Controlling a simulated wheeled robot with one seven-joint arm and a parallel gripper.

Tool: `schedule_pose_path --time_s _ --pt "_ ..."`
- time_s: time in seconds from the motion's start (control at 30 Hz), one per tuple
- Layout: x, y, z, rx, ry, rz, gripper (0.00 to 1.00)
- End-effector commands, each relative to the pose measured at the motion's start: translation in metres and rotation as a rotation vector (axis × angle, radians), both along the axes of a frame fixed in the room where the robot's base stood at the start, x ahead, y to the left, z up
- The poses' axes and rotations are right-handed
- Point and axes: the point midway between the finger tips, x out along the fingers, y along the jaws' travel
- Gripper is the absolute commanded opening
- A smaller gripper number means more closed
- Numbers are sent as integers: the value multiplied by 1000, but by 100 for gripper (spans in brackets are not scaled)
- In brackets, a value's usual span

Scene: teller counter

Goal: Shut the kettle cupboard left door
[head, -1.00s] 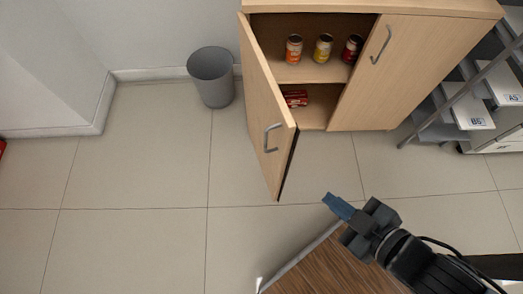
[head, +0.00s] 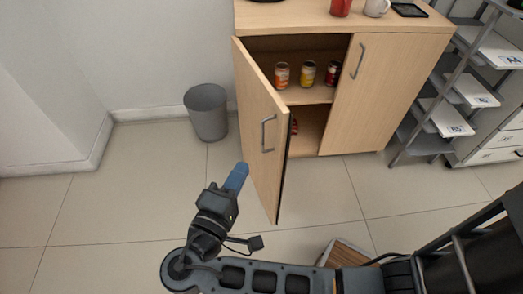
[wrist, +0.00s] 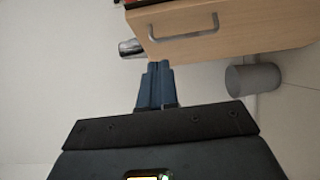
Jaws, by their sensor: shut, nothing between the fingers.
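The kettle cupboard's left door (head: 262,132) stands open in the head view, swung out toward me, with a grey bar handle (head: 268,133) on its outer face. The right door (head: 345,95) is shut. My gripper (head: 238,175) has blue fingers and is shut and empty. In the head view it appears just left of the open door, below the handle. In the wrist view the fingers (wrist: 157,85) point toward the door (wrist: 230,30), its handle (wrist: 183,32) ahead of them. I see no clear contact with the door.
A grey bin (head: 207,112) stands on the floor left of the cupboard. Cans (head: 307,75) sit on the shelf inside. A red mug (head: 340,7) and a white mug (head: 376,8) stand on top. Shelving (head: 470,90) is at the right. The floor at left is clear.

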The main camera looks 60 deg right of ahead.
Motion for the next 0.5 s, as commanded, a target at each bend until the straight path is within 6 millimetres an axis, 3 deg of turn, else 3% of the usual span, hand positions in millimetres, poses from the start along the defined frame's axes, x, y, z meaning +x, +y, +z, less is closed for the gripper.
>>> schedule_pose_path --time_s 0.23,0.5 --pt "3 -15 4 -18 -11 -22 0" --pt "11 -66 4 -16 -11 -22 0"
